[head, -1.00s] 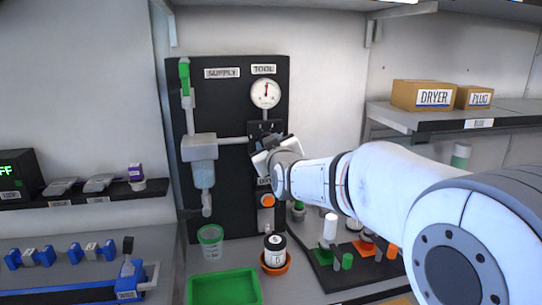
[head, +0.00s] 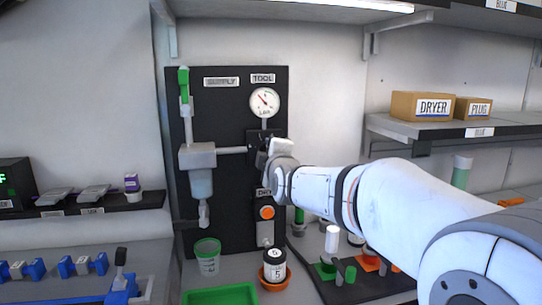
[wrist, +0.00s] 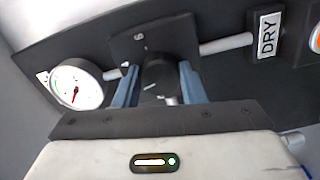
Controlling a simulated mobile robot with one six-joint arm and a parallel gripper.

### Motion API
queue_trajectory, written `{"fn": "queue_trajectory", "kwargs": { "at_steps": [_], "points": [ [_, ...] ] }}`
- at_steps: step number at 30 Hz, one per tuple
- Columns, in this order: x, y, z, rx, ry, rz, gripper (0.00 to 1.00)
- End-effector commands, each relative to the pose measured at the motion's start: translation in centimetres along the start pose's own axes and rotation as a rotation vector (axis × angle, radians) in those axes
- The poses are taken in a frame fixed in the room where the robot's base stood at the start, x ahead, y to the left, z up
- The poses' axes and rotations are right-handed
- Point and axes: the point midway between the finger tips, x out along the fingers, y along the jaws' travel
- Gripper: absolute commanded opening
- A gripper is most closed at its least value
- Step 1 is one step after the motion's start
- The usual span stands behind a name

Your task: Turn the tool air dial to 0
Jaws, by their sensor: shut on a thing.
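The tool air dial is a black round knob (wrist: 160,80) on a black square plate (wrist: 142,40) in the wrist view. My gripper (wrist: 160,88) has its two blue-grey fingers on either side of the knob, shut on it. In the head view my gripper (head: 266,152) is at the panel, below the gauge, and mostly hides the knob. The white round gauge (head: 264,102) under the TOOL label (head: 263,78) has a red needle pointing up and left. The gauge also shows in the wrist view (wrist: 78,84); the dial's markings are too small to read.
The black panel (head: 226,130) carries a SUPPLY label, a green-handled valve (head: 184,80) and a filter bowl (head: 201,184). An orange button (head: 267,212) is below my gripper. A jar (head: 274,264), a green-rimmed cup (head: 208,257) and a green tray (head: 222,295) stand below.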

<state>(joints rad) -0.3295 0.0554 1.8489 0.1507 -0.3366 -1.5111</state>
Motion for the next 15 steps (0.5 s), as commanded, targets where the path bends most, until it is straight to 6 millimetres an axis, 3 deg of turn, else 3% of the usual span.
{"fn": "queue_trajectory", "kwargs": {
  "at_steps": [15],
  "points": [
    [0.02, 0.11, -0.02, -0.491, 0.000, 0.000, 0.14]
  ]
}}
